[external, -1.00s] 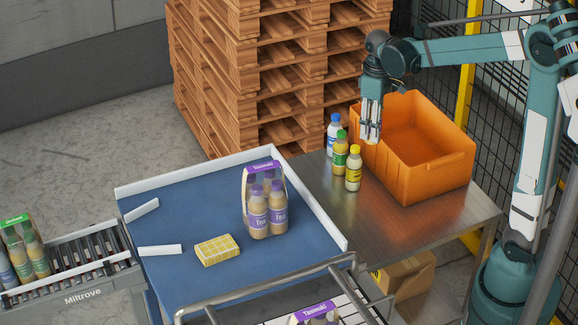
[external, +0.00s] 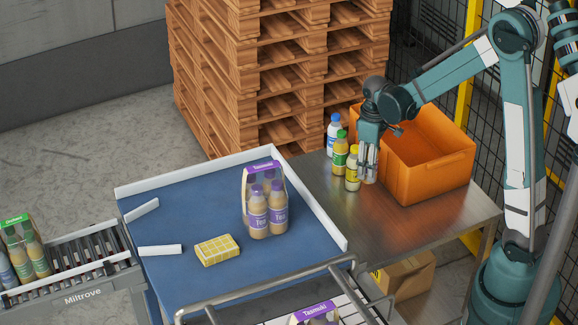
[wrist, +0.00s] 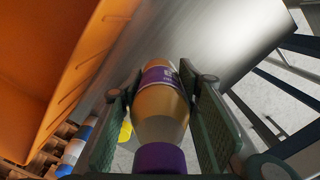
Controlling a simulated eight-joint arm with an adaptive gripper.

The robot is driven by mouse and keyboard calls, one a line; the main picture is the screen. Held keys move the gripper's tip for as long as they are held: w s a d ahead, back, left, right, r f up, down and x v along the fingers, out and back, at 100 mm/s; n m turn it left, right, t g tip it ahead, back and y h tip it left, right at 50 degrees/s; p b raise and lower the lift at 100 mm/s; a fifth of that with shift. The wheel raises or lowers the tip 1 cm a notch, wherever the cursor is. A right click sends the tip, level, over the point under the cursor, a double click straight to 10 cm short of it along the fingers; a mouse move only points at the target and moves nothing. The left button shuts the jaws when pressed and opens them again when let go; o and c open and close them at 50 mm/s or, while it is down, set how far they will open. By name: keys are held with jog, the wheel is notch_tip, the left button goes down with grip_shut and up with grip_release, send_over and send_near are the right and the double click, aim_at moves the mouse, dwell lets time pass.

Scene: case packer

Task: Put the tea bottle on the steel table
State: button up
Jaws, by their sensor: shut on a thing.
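The tea bottle (wrist: 160,105), with tan contents, a purple label and a purple cap, is between the fingers of my gripper (wrist: 165,110) in the wrist view. My gripper (external: 368,167) is shut on it. In the external view the fingers largely hide the bottle. They are low over the steel table (external: 405,225), just right of the yellow-capped bottle and left of the orange crate. The steel table also shows in the wrist view (wrist: 215,45). I cannot tell whether the bottle's base touches the table.
The orange crate (external: 430,180) is on the right. The table's front is clear. A tea multipack (external: 265,215) stands on the blue surface (external: 185,205).

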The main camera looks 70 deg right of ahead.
jog(key=shift+f, duration=2.9)
jog(key=shift+f, duration=0.1)
jog(key=shift+f, duration=1.95)
jog(key=shift+f, duration=0.2)
jog(key=o, duration=1.1)
jog(key=shift+c, duration=0.2)
jog(key=shift+r, duration=0.25)
jog(key=shift+r, duration=5.95)
